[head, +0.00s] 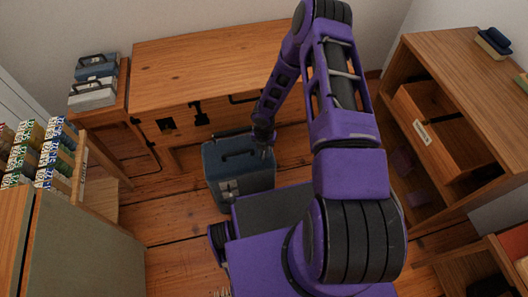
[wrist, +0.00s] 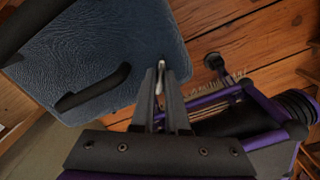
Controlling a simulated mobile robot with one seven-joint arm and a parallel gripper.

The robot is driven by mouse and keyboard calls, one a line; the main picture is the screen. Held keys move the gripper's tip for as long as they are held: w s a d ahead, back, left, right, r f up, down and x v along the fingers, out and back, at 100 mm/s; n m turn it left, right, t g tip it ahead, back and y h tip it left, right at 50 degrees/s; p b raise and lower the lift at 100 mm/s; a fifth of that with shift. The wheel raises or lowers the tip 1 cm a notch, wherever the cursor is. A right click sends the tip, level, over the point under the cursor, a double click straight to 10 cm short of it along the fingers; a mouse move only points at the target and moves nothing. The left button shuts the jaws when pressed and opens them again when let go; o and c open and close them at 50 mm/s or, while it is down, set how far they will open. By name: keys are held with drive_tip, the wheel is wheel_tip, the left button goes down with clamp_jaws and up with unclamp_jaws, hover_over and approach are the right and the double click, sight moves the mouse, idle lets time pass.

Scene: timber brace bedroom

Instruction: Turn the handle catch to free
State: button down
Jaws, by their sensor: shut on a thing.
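A blue case (head: 238,188) with dark edges stands on the wooden floor in the middle of the head view. A black handle (head: 239,154) is on its top. In the wrist view the blue textured top (wrist: 110,45) fills the upper left, with the black handle (wrist: 95,90) across it. My gripper (head: 264,143) is at the case's top right edge. In the wrist view its fingertips (wrist: 162,80) are closed around a small pale metal piece (wrist: 161,66), which looks like the handle catch. The fingers hide part of it, so I cannot tell which way it is turned.
A wooden chest (head: 205,70) stands behind the case. A shelf unit (head: 465,95) with an open drawer is at the right. A small table (head: 124,95) with stacked cases is at the back left. A cabinet (head: 80,240) stands at front left. Bare floor (head: 165,225) lies left of the case.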

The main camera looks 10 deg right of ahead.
drive_tip(key=n, duration=0.5)
idle(0.6)
drive_tip(key=c, duration=0.9)
unclamp_jaws()
drive_tip(key=shift+r, duration=0.1)
wheel_tip(320, 180, up, 17)
drive_tip(key=p, duration=0.4)
drive_tip(key=shift+r, duration=0.15)
